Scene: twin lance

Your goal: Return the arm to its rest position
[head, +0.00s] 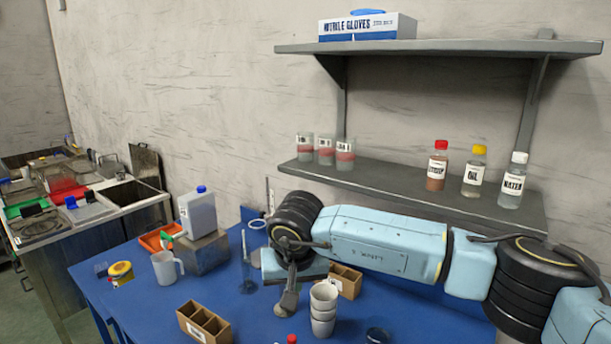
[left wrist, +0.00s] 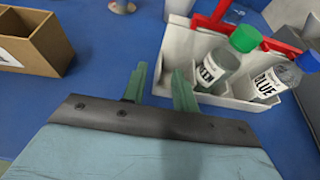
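My left gripper (left wrist: 158,76) shows in the left wrist view with its two green fingers apart and nothing between them. It points at the blue tabletop beside a white caddy (left wrist: 235,102). The caddy has red handle parts and holds a bottle labelled GREEN (left wrist: 214,68) with a green cap and a bottle labelled BLUE (left wrist: 270,84). My left arm does not show in the head view. My right arm reaches in from the right across the head view. Its gripper (head: 287,302) hangs low over the table, left of stacked cups (head: 323,300); its finger opening cannot be made out.
A lower wall shelf (head: 385,186) with bottles and jars is behind my right arm. A cardboard box (left wrist: 35,42) stands left of my left gripper.

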